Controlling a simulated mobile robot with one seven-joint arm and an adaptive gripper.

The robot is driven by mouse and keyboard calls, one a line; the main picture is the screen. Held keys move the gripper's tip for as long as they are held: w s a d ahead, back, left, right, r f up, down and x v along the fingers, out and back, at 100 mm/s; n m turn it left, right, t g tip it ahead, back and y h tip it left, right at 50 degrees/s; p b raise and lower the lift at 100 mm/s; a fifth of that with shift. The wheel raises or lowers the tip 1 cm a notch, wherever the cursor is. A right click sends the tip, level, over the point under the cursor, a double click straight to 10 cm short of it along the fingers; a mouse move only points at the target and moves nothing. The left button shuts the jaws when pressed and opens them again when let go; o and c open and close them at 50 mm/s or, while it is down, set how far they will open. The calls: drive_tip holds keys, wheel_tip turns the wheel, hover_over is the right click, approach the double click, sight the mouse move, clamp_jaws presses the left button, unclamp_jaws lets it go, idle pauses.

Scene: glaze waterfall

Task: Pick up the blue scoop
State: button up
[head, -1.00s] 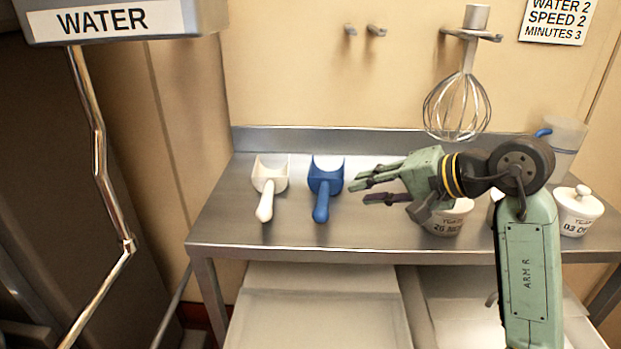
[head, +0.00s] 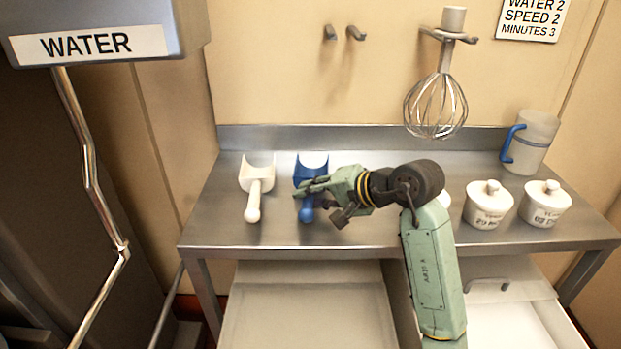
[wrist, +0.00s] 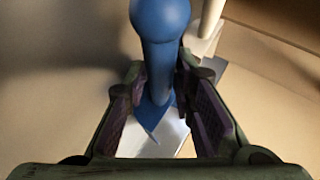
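The blue scoop (head: 312,163) lies on the steel table, its bowl toward the wall and its handle toward the front edge. My gripper (head: 303,189) is over it from the right and hides part of its middle. In the wrist view the blue scoop's handle (wrist: 160,45) runs between the two fingers of my gripper (wrist: 162,95). The fingers stand apart on either side of the handle; whether they touch it is hard to tell. The scoop appears to rest on the table.
A white scoop (head: 256,182) lies just left of the blue one. Lidded white jars (head: 488,207) and a clear jug with a blue handle (head: 530,145) stand on the right of the steel table (head: 225,225). A whisk (head: 436,105) hangs on the wall above.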

drive_tip(key=shift+c, duration=0.3)
clamp_jaws()
drive_tip(key=shift+r, duration=0.1)
drive_tip(key=shift+r+b, duration=0.45)
drive_tip(key=shift+s+d+r+b, duration=0.1)
drive_tip(key=shift+s+r+b, duration=0.05)
drive_tip(key=shift+r+b, duration=0.35)
drive_tip(key=shift+s+d+r+b, duration=0.15)
drive_tip(key=shift+r+b, duration=0.25)
drive_tip(key=shift+r, duration=0.2)
drive_tip(key=s+d+r+b, duration=0.1)
drive_tip(key=s+d+b, duration=0.1)
drive_tip(key=s, duration=0.5)
drive_tip(key=s+d+b, duration=0.2)
drive_tip(key=s+b, duration=0.1)
drive_tip(key=s, duration=0.4)
drive_tip(key=shift+s+r, duration=0.4)
